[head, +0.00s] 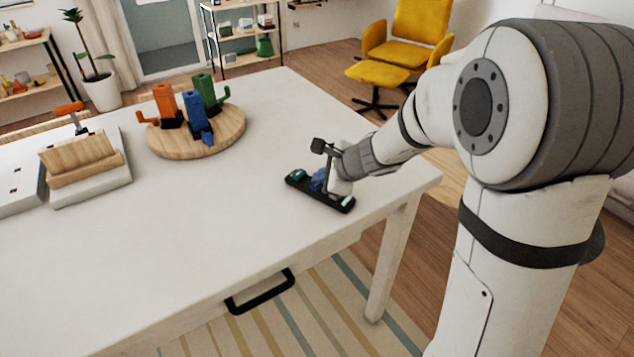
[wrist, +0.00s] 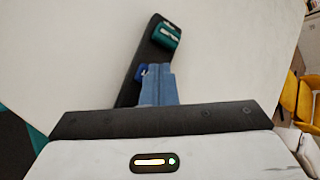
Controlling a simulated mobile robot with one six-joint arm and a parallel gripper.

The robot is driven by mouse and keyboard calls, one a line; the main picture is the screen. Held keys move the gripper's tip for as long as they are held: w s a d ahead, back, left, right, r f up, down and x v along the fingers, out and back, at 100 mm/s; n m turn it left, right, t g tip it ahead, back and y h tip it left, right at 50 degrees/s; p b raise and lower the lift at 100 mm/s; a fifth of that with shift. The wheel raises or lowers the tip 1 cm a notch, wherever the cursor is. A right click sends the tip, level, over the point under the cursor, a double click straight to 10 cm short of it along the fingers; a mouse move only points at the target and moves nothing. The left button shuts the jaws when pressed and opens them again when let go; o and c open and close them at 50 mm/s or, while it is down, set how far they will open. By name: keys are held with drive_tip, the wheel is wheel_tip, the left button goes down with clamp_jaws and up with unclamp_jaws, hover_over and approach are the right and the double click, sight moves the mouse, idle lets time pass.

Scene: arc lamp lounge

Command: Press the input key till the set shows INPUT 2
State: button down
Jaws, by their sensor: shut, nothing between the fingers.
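A black key strip (head: 326,197) lies on the white table near its right edge. It has a teal key (head: 298,175) at its far left end and another teal key (head: 346,202) at its near right end. In the wrist view the strip (wrist: 134,88) runs up to a teal key with a pale mark (wrist: 165,35). A blue key (wrist: 141,72) sits along the strip, partly hidden by my fingers. My gripper (head: 319,183) is shut and empty, with its fingertips (wrist: 157,69) over the middle of the strip. I cannot tell whether they touch it. No screen is in view.
A round wooden board (head: 222,135) with orange, blue and green pieces stands farther back on the table (head: 150,255). A pale box with a wooden block (head: 82,158) is at the left. The table's middle and front are clear. A dark drawer handle (head: 262,294) juts from the front.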

drive_tip(key=shift+f+b, duration=0.3)
drive_tip(key=shift+f, duration=0.05)
drive_tip(key=shift+r, duration=0.1)
idle(0.4)
drive_tip(key=shift+r+p, duration=1.1)
drive_tip(key=shift+r, duration=0.1)
wheel_tip(320, 180, up, 5)
drive_tip(key=p, duration=0.4)
